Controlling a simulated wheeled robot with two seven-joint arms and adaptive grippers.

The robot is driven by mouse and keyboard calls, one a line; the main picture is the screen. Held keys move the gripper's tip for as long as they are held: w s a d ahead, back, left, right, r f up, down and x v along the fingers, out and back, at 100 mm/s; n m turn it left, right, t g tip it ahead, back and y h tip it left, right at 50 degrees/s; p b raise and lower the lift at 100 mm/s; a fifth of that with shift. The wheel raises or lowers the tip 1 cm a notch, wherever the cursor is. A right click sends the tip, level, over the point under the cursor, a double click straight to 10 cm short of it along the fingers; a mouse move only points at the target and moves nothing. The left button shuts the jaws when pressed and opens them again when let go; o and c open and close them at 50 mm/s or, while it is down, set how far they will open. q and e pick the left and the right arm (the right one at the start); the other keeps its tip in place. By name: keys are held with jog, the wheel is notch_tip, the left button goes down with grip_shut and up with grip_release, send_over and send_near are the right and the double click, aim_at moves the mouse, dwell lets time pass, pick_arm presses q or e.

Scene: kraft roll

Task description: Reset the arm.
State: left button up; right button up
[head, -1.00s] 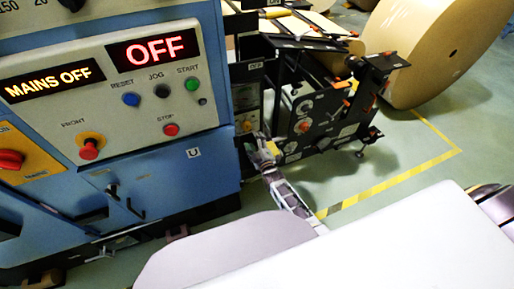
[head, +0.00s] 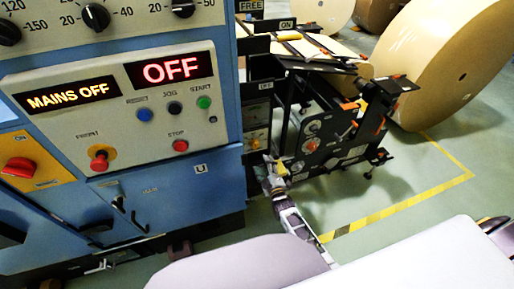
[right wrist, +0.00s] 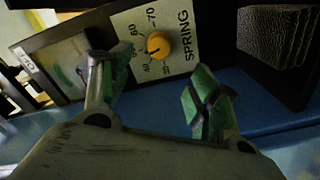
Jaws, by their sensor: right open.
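My right gripper (head: 276,168) reaches up from the bottom in the head view, beside the dark side panel right of the blue cabinet. In the right wrist view its two green-padded fingers (right wrist: 160,90) are apart with nothing between them. Beyond them is a SPRING dial plate with a yellow knob (right wrist: 158,45); the fingers look apart from the knob. The dial plate also shows small in the head view (head: 256,140). The black roll-stand frame (head: 325,130), with levers and orange knobs, stands right of the gripper. My left gripper is not in view.
The blue cabinet's panel has MAINS OFF (head: 66,97) and OFF (head: 168,71) displays, a blue RESET button (head: 145,115), and red STOP (head: 180,146) and FRONT (head: 99,160) buttons. A large kraft roll (head: 440,65) stands right, near yellow floor tape (head: 400,207). Green floor is clear there.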

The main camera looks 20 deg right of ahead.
jog(key=s+f+m+g+p, duration=0.5)
jog(key=s+f+g+p, duration=0.45)
jog(key=s+f, duration=1.15)
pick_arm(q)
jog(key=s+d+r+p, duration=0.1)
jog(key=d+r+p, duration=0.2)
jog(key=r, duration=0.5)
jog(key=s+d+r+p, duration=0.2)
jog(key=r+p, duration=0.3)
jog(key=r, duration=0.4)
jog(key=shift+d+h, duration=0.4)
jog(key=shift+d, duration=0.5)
pick_arm(e)
jog(key=s+d+f+m+g, duration=0.1)
jog(key=s+g, duration=0.1)
jog(key=s, duration=0.9)
jog(key=s+d+f+m+g, duration=0.2)
jog(key=s+g, duration=0.1)
jog(key=s, duration=0.8)
jog(key=s+d+f+m+g, duration=0.1)
jog(key=s+d+g, duration=0.1)
jog(key=s, duration=0.9)
jog(key=shift+s+f+m+h, duration=0.3)
jog(key=shift+f, duration=0.05)
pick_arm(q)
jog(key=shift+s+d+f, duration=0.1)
pick_arm(e)
jog(key=shift+g, duration=0.25)
